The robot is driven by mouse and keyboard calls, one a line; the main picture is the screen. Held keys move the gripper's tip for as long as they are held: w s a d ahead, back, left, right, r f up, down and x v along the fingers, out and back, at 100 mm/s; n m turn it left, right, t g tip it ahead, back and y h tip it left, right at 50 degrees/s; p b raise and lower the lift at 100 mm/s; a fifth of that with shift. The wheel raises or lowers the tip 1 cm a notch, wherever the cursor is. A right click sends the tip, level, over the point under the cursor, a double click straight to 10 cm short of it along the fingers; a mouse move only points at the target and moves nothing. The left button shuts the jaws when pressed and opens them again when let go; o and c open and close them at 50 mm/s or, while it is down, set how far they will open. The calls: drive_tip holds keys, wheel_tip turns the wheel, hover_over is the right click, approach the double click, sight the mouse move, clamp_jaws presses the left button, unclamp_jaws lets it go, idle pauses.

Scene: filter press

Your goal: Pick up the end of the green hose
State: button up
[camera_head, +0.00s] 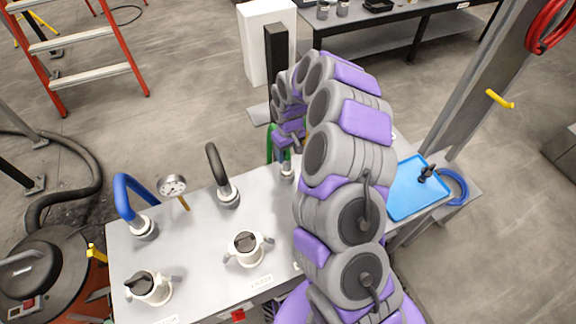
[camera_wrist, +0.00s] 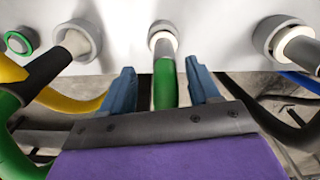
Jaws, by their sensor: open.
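The green hose (camera_head: 270,144) stands near the back edge of the metal table, at a fitting (camera_head: 287,171), partly hidden behind my arm. In the wrist view the green hose (camera_wrist: 164,84) runs into a round white fitting (camera_wrist: 163,42). My gripper (camera_wrist: 163,82) is open, with one blue finger on each side of the hose. I cannot tell whether either finger touches it. In the head view my gripper is largely hidden by my arm.
The table (camera_head: 205,225) also bears a blue hose (camera_head: 127,190), a black hose (camera_head: 213,160), a gauge (camera_head: 172,186) and valve fittings (camera_head: 245,247). A blue tray (camera_head: 415,195) lies at right. A yellow hose (camera_wrist: 70,103) and another green hose section (camera_wrist: 10,140) are at left in the wrist view.

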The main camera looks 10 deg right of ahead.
sight(285, 158)
wheel_tip(285, 158, down, 3)
drive_tip(key=shift+a+r, duration=0.15)
drive_tip(key=shift+a, duration=0.4)
drive_tip(key=shift+d, duration=0.45)
drive_tip(key=c, duration=0.6)
drive_tip(key=shift+a, duration=0.3)
clamp_jaws()
drive_tip(key=shift+d, duration=0.1)
